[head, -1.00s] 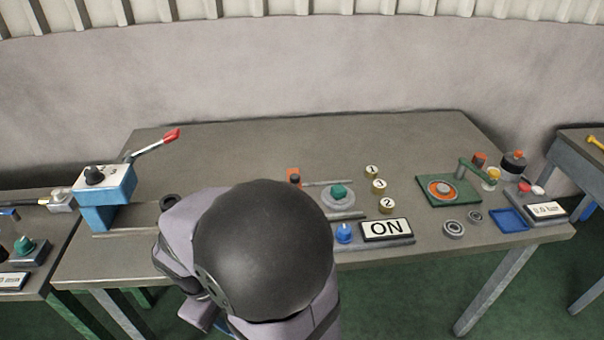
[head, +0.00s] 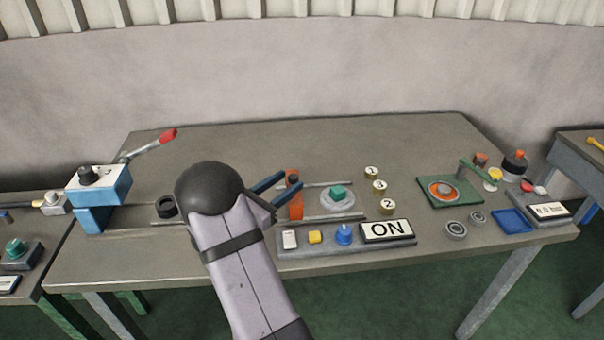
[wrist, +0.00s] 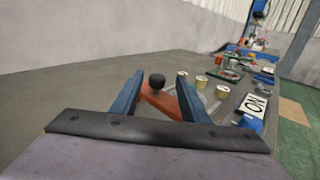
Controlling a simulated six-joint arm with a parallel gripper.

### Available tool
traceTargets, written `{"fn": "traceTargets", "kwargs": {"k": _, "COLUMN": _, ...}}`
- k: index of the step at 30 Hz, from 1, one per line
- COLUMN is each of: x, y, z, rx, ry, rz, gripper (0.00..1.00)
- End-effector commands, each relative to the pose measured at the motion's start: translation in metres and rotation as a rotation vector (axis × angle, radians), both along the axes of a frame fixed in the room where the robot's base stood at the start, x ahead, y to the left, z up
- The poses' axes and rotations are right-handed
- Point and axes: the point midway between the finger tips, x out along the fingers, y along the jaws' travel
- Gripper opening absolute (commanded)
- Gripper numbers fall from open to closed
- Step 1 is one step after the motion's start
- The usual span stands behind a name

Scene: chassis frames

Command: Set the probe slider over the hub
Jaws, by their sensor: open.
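The orange probe slider (head: 296,206) with a dark knob (wrist: 157,80) stands at the left part of two thin rails (head: 330,218). The hub (head: 337,192), a teal block on a grey disc, lies to the right of the slider, between the rails. My gripper (head: 290,178) is open, its blue fingers close to the slider's top. In the wrist view the knob shows between the two fingers (wrist: 158,76), with orange below it. I cannot tell whether a finger touches it. The hub is mostly hidden in the wrist view.
In front is a control panel with a white switch (head: 289,239), yellow button (head: 315,237), blue knob (head: 344,233) and ON sign (head: 387,230). Several numbered brass weights (head: 379,187) stand right of the hub. The table's back is clear.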

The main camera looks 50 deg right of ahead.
Motion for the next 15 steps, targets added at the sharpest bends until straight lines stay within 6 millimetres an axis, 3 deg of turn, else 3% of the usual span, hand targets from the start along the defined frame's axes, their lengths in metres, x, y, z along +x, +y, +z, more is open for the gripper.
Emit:
{"fn": "traceTargets", "kwargs": {"k": 10, "x": 0.004, "y": -0.009, "z": -0.005, "rx": -0.034, "ry": 0.055, "rz": 0.022, "gripper": 0.41}}
{"fn": "traceTargets", "kwargs": {"k": 15, "x": 0.003, "y": -0.022, "z": -0.004, "rx": -0.033, "ry": 0.053, "rz": 0.019, "gripper": 0.41}}
